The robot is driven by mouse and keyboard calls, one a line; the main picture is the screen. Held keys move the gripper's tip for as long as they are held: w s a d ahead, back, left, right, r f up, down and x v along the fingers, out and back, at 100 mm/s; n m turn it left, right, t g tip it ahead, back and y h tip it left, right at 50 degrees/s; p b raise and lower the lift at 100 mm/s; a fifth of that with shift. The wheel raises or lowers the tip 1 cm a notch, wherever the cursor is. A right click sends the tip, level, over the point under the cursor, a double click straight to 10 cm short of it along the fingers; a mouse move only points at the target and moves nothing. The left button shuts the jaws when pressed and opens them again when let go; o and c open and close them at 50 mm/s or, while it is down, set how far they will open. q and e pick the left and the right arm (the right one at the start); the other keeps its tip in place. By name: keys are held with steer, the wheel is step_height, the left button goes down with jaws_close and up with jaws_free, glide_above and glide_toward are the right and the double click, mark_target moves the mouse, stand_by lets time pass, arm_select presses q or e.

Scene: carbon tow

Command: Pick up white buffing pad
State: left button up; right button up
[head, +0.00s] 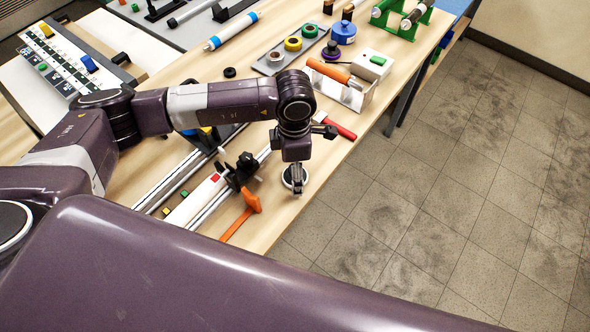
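A small round white pad with a dark middle (287,182), which looks like the white buffing pad, lies on the wooden workbench near its right edge. My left arm reaches in from the left and bends down over this spot. My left gripper (298,187) points down at the pad and overlaps it in the picture, covering part of it. The fingers are small and seen from above, so I cannot tell whether they are open, or shut on the pad. My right gripper is not in view.
Left of the pad are metal rails (190,176) and an orange-handled clamp (246,208). A red-handled tool (341,129) lies behind it, near a metal holder with an orange handle (330,72). The tiled floor (440,190) right of the bench is clear.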

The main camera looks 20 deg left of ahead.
arm_select(q)
steer(key=shift+f, duration=0.1)
steer(key=c, duration=0.8)
steer(key=shift+c, duration=1.1)
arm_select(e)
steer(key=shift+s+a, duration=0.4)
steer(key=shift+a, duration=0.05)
